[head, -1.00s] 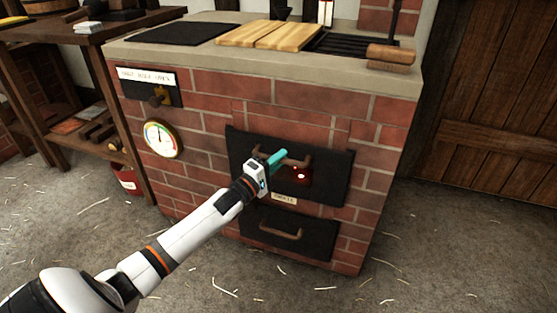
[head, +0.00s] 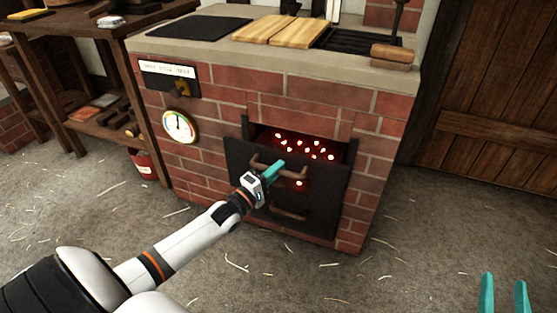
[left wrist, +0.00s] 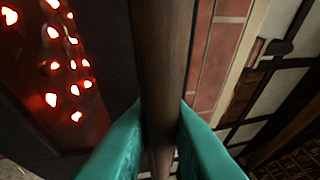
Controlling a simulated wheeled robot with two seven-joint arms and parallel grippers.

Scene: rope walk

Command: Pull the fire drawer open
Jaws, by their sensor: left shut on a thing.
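The fire drawer (head: 240,158) is a dark panel in the front of the brick stove. It stands out from the bricks, and glowing red coals (head: 300,146) show in the gap behind its top edge. The coals also glow at the left of the left wrist view (left wrist: 62,60). My left gripper (head: 272,170) is shut on the drawer's brown bar handle (head: 292,175); in the left wrist view the handle (left wrist: 160,60) runs between the teal fingers. My right gripper (head: 504,295) shows its two teal fingertips apart and empty at the lower right.
A lower handle (head: 288,214) sits below the fire drawer. The stove top (head: 345,52) holds wooden boards (head: 270,32) and a brush (head: 393,53). A dial (head: 180,126) is on the stove front. A shelf (head: 95,125) stands left. The straw-strewn floor (head: 400,255) in front is clear.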

